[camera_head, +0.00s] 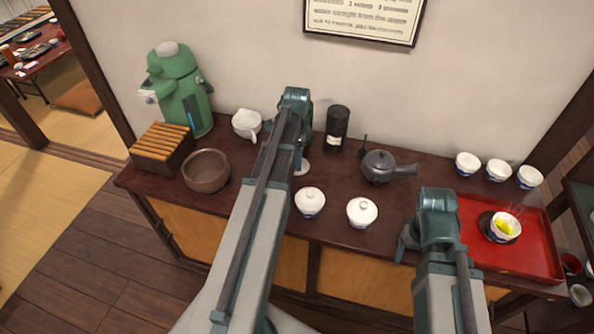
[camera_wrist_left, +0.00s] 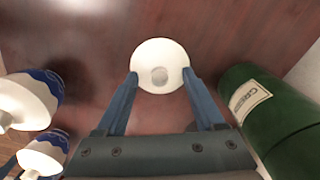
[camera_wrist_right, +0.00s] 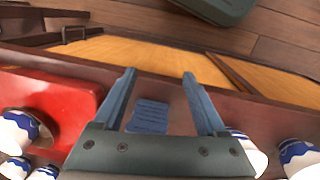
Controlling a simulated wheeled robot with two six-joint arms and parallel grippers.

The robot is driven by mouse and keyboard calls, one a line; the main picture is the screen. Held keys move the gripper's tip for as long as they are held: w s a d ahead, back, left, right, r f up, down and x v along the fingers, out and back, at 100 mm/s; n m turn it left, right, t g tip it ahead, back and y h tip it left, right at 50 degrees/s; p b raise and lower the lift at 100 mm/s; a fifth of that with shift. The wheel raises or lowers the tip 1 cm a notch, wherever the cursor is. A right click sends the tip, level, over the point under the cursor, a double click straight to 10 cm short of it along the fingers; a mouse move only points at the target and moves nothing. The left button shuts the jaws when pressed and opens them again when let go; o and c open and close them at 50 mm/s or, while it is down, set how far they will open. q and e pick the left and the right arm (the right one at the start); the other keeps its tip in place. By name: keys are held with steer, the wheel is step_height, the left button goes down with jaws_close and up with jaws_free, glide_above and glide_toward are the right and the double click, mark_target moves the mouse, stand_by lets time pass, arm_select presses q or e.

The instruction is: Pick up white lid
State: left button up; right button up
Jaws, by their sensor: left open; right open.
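A round white lid (camera_wrist_left: 160,52) with a small knob lies on the dark counter. In the head view the white lid (camera_head: 303,169) is partly hidden behind my left arm. My left gripper (camera_wrist_left: 160,78) is open above it, its fingertips at either side of the lid's near edge in the picture; I cannot tell if they touch. My left gripper (camera_head: 297,158) also shows in the head view, pointing down. My right gripper (camera_head: 408,246) is open and empty over the counter's front, left of the red tray; it also shows in the right wrist view (camera_wrist_right: 160,75).
A green canister (camera_wrist_left: 275,115) is close on the right in the left wrist view. A black canister (camera_head: 338,130), a teapot (camera_head: 380,167) and a red tray (camera_head: 535,255) are to the right.

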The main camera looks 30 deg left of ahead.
arm_select(q)
steer(key=shift+c, duration=0.2)
jaws_close()
steer(key=shift+s, duration=0.15)
stand_by(1.2)
